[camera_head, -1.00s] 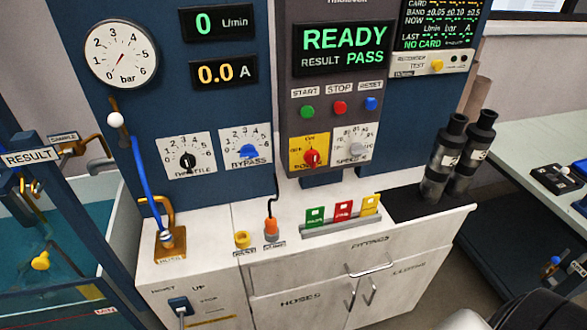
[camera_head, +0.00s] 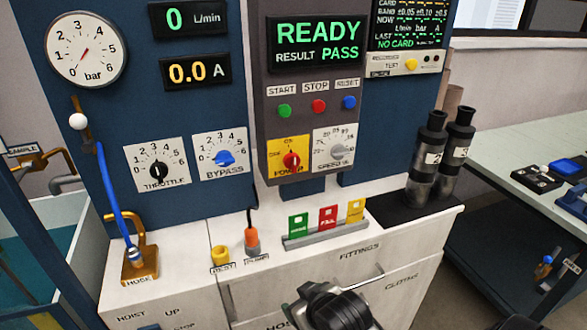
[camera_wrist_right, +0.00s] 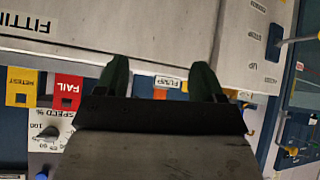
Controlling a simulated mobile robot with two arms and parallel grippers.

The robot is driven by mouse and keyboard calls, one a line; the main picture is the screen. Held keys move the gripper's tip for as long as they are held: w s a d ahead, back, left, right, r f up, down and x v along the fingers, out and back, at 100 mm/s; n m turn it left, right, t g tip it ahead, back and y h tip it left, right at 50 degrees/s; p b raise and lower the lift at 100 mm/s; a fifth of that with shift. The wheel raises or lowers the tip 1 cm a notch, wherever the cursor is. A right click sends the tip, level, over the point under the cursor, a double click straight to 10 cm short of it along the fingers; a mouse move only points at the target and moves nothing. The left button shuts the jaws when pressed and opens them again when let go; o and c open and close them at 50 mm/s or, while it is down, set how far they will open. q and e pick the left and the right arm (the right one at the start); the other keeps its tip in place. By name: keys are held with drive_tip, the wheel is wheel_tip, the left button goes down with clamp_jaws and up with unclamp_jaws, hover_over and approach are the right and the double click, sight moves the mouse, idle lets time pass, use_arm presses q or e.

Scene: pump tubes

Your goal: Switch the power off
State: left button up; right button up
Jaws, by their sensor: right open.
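The power switch (camera_head: 291,160) is a red knob on a yellow plate, low on the grey control panel (camera_head: 310,100). Its markings include OFF at the left and one at the top. The knob seems to point up, but it is too small to be sure. The display (camera_head: 318,42) above reads READY and RESULT PASS. My right gripper (camera_head: 330,305) is at the bottom of the head view, in front of the cabinet and well below the switch. In the right wrist view its two fingers (camera_wrist_right: 160,72) are apart with nothing between them. My left gripper is not in view.
A speed dial (camera_head: 335,149) sits right beside the switch, with start, stop and reset buttons (camera_head: 319,106) above. Upright coloured cards (camera_head: 328,217) and an orange-topped plug (camera_head: 252,241) stand on the counter below. Dark cylinders (camera_head: 430,160) stand at the right.

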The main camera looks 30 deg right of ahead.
drive_tip(key=w+d+r+m+t+h, duration=0.1)
drive_tip(key=w+d+r+t, duration=0.3)
drive_tip(key=w+r, duration=0.4)
drive_tip(key=m+t+h, duration=0.2)
drive_tip(key=t+h, duration=0.1)
drive_tip(key=t, duration=0.1)
approach(295, 161)
drive_tip(key=p+x, duration=0.1)
drive_tip(key=x, duration=1)
drive_tip(key=c, duration=0.9)
